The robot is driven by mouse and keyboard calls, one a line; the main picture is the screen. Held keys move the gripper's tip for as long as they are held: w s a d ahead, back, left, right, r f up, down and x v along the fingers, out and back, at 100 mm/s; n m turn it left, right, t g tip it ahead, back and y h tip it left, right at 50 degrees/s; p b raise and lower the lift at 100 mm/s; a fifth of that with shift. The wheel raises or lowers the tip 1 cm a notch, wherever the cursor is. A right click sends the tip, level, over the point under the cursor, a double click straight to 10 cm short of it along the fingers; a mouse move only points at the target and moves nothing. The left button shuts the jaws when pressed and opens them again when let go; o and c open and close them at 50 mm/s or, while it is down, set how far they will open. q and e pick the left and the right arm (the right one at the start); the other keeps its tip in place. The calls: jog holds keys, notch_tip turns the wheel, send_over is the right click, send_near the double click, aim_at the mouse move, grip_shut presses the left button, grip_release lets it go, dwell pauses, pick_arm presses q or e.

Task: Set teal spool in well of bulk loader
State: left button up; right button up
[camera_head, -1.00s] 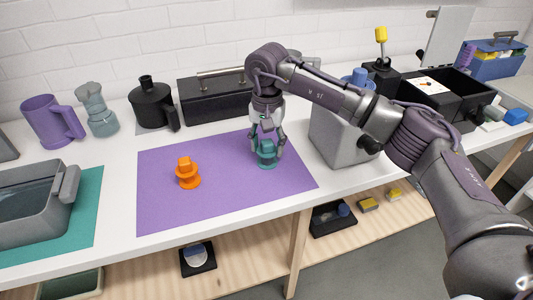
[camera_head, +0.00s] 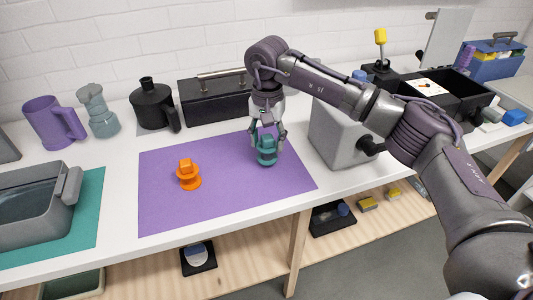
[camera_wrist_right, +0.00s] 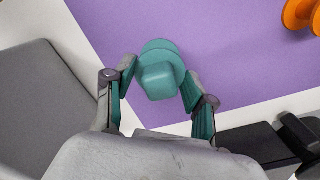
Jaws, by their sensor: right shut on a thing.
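The teal spool (camera_head: 267,156) is upright at the right part of the purple mat (camera_head: 225,190). My right gripper (camera_head: 267,147) points down over it, shut on its upper part. In the wrist view the teal spool (camera_wrist_right: 158,80) sits between the two fingers (camera_wrist_right: 157,76). I cannot tell whether its base touches the mat. The bulk loader seems to be the grey box (camera_head: 335,138) with a black knob, right of the spool. My right arm covers much of its top, so its well is hidden. My left gripper is out of view.
An orange spool (camera_head: 188,176) stands on the mat's left part. Behind the mat are a black bottle (camera_head: 150,106) and a long black case (camera_head: 212,101). A grey tank (camera_head: 30,210) stands at left. The mat's middle is clear.

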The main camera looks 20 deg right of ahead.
jog(key=shift+r+p, duration=1.2)
jog(key=shift+r, duration=0.95)
jog(key=shift+f, duration=0.1)
